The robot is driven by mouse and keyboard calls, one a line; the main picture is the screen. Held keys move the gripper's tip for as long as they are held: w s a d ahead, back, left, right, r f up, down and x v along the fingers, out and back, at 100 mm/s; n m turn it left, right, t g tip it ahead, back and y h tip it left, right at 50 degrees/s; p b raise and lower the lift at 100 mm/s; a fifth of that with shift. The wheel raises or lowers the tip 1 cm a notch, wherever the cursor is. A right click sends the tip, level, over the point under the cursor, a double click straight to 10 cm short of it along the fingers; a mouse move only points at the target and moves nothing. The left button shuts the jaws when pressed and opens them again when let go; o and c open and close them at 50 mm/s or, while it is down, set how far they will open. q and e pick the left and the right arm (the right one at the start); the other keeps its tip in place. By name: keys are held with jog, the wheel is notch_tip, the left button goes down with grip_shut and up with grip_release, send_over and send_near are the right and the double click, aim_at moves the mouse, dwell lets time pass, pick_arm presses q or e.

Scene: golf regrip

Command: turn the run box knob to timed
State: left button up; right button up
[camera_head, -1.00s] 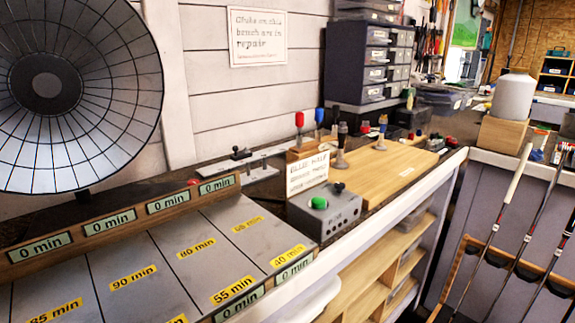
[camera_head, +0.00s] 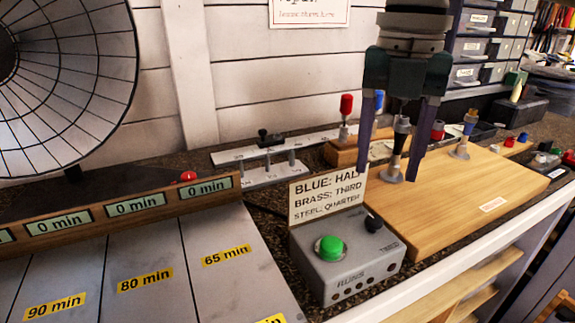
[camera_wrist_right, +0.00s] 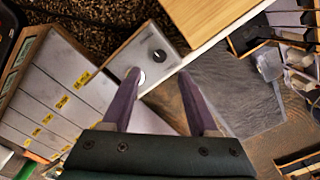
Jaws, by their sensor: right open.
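The run box (camera_head: 347,255) is a grey box with a large green button (camera_head: 330,247) on top. My left gripper is not in view.
A sign (camera_head: 327,193) stands behind the box. A wooden board (camera_head: 465,205) lies right of it, with upright tools (camera_head: 398,150) close to the gripper's fingers. Grey timed panels (camera_head: 140,270) lie left. The bench's white front edge (camera_head: 440,275) runs below.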

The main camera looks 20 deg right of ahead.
aim_at(375, 220)
notch_tip(375, 220, down, 8)
dwell(0.4)
grip_shut()
dwell(0.3)
